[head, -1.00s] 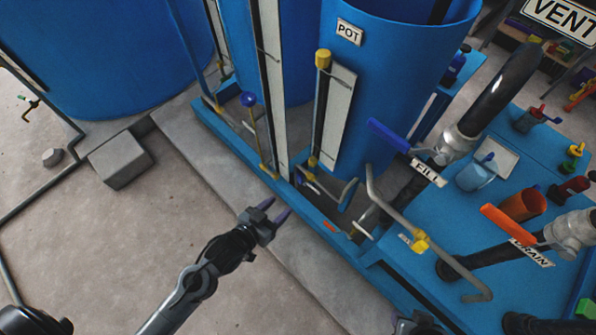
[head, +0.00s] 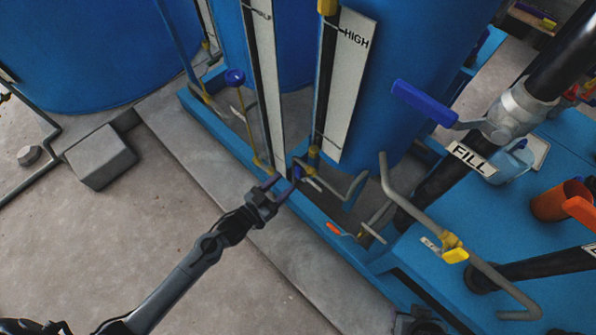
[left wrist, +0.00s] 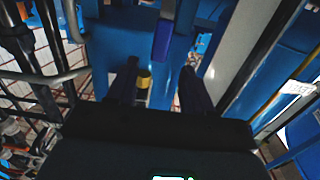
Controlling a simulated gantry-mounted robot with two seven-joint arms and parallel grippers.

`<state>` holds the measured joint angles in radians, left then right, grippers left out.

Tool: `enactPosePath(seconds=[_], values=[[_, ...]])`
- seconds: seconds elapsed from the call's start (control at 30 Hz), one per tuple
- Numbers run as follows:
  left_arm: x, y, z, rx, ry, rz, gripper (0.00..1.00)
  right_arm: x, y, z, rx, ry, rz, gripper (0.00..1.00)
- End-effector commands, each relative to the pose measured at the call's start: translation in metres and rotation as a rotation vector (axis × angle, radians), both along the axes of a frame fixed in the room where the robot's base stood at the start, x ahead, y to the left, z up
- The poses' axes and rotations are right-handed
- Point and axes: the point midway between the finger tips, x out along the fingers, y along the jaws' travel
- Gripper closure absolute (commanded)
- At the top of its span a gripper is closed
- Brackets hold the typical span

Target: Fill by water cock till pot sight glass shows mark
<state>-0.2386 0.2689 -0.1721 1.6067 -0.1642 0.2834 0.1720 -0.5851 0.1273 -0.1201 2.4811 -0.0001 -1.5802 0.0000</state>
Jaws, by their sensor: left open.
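The blue pot (head: 425,75) stands at top centre in the head view. Its sight glass (head: 326,85) runs beside a white board (head: 349,75) marked HIGH; I cannot make out a water level. A small blue lever (head: 297,173) sits below it. My left gripper (head: 281,184) is open and empty, close to this lever; contact is unclear. In the left wrist view, a blue handle (left wrist: 163,40) and a yellow fitting (left wrist: 144,79) show around the open fingers (left wrist: 160,90). A blue-handled valve (head: 425,103) carries a FILL label (head: 472,158). My right gripper seems cut off at the bottom edge.
A blue-knobbed rod (head: 235,79) stands left of the sight glass. A grey block (head: 100,157) lies on the floor; the floor in front is clear.

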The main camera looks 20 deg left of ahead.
Motion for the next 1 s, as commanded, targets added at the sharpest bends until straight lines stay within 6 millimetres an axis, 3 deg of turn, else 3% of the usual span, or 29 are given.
enactPosePath(seconds=[0.2,0.43,0.9,1.0], values=[[0.034,-0.014,-0.003,-0.001,-0.003,0.000,0.49,0.002,0.001,-0.017,0.002,-0.004,-0.001,0.57],[0.060,-0.025,-0.002,0.000,0.000,0.000,0.49,0.002,0.001,-0.027,0.006,-0.004,-0.004,0.57],[0.069,-0.030,0.000,0.000,0.001,0.000,0.49,0.002,0.003,-0.029,0.011,-0.005,-0.007,0.57],[0.069,-0.029,0.000,0.000,0.001,0.000,0.61,0.002,0.002,-0.029,0.011,-0.005,-0.007,0.57]])
